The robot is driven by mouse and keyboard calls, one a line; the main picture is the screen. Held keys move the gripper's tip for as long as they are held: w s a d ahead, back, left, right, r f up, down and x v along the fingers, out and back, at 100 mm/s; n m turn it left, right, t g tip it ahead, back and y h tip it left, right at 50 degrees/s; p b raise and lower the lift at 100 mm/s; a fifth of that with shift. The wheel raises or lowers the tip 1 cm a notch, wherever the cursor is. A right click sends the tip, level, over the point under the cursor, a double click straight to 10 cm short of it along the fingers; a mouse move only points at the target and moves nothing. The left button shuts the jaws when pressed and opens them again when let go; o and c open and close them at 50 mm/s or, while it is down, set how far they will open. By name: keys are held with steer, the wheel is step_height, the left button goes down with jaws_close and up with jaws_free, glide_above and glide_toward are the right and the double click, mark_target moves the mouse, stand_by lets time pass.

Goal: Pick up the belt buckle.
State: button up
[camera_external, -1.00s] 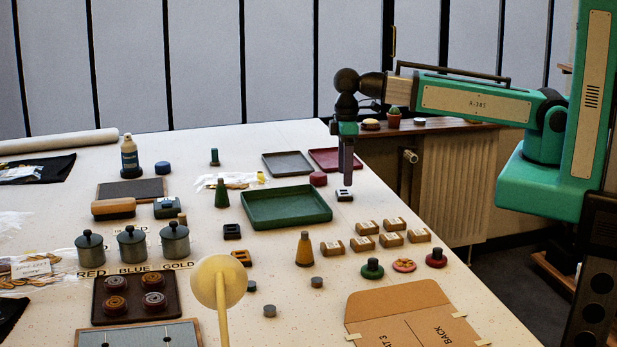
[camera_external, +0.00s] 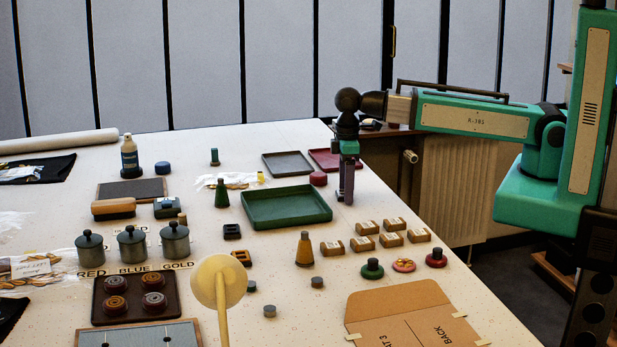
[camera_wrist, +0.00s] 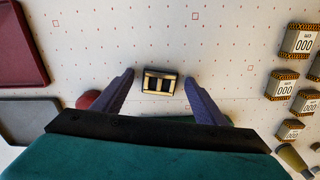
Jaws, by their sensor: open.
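A small dark belt buckle with pale gold bars (camera_wrist: 160,83) lies flat on the table. In the wrist view it sits between the two purple fingers of my gripper (camera_wrist: 158,78), with a clear gap on each side. In the external view my gripper (camera_external: 345,197) points straight down at the table, and its fingers hide the buckle there. The gripper is open and empty. Two similar pieces, a black one (camera_external: 232,231) and an orange-brown one (camera_external: 241,257), lie to the left, nearer the camera.
A green tray (camera_external: 247,222) is left of my gripper. A dark red round piece (camera_external: 318,179) and a red tray (camera_external: 332,153) are behind it. Several small labelled boxes (camera_external: 394,224) stand nearer the camera. The table's right edge is close by.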

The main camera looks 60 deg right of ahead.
stand_by(0.4)
steer(key=c, duration=1.1)
steer(key=shift+r, duration=0.15)
steer(key=shift+c, duration=0.2)
step_height(320, 180, up, 10)
steer(key=p, duration=0.7)
